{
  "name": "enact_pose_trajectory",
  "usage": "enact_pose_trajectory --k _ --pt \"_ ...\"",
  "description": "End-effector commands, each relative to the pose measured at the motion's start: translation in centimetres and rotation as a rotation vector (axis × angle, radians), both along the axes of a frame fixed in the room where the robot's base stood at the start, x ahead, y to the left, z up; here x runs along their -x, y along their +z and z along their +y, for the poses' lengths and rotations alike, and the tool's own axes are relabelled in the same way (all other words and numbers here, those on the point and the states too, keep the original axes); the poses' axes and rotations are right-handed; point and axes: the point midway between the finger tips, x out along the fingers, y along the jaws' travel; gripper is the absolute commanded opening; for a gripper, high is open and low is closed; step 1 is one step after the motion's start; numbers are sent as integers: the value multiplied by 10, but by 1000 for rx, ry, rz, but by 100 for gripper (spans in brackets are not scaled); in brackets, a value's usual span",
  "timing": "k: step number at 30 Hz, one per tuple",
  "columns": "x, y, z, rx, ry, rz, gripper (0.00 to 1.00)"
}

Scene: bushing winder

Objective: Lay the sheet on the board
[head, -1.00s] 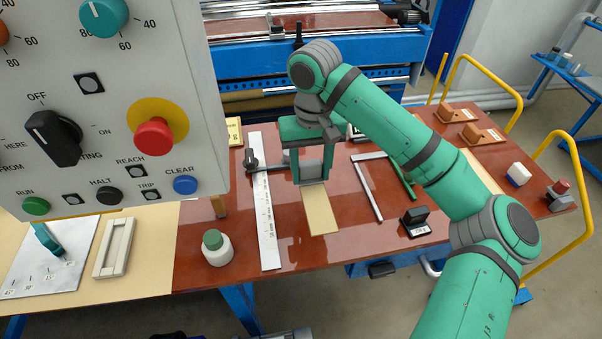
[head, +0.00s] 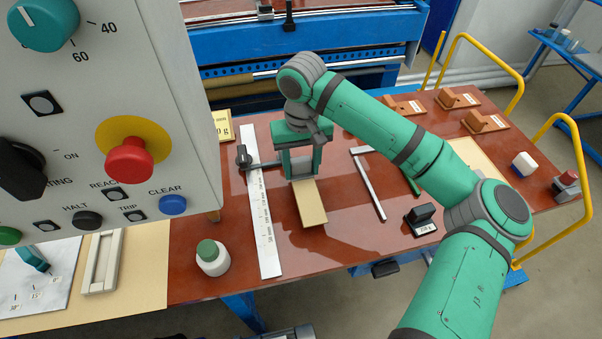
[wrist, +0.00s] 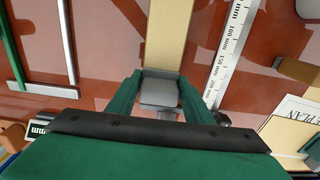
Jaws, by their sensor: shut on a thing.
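My gripper (head: 303,168) is low over the red-brown bench, pointing down. A pale flat board (head: 140,278) covers the bench's left part; another cream panel (head: 478,160) lies at the right. I cannot tell which is the task's board.
A long white ruler (head: 262,215) lies just left of the strip. A metal square (head: 368,185) and a black weight (head: 421,217) are to the right. A control panel (head: 100,130) blocks the upper left.

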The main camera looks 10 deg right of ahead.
Motion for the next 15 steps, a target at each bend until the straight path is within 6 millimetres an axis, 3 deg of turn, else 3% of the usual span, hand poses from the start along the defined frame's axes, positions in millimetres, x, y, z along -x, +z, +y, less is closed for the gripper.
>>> enact_pose_trajectory --k 6,15 --pt "0 -27 0 1 2 1 24" --pt "-1 -30 4 0 7 1 24"
